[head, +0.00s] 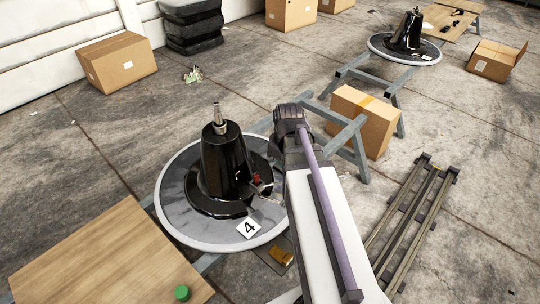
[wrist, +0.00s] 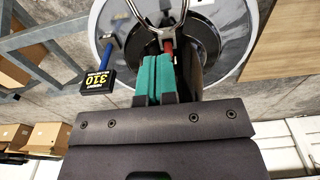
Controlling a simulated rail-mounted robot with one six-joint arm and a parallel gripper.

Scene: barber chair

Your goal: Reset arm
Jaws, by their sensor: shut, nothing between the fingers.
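My arm reaches up from the bottom right in the head view, with its wrist (head: 292,125) to the right of the black cone. My gripper (wrist: 159,62) shows in the wrist view with its teal fingers together and nothing between them. It is largely hidden behind my arm in the head view. The barber chair base is a black cone (head: 222,160) with a metal shaft on top, standing upright on a round grey disc (head: 178,212). A small red part (head: 256,178) shows beside the cone. It also appears just beyond the fingertips in the wrist view (wrist: 168,46); contact is unclear.
A white card marked 4 (head: 248,228) lies at the disc's front. A blue-handled tool (wrist: 108,52) with a "310" label is near the disc. A wooden board (head: 115,255), grey trestles (head: 345,135) and a cardboard box (head: 360,120) stand around.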

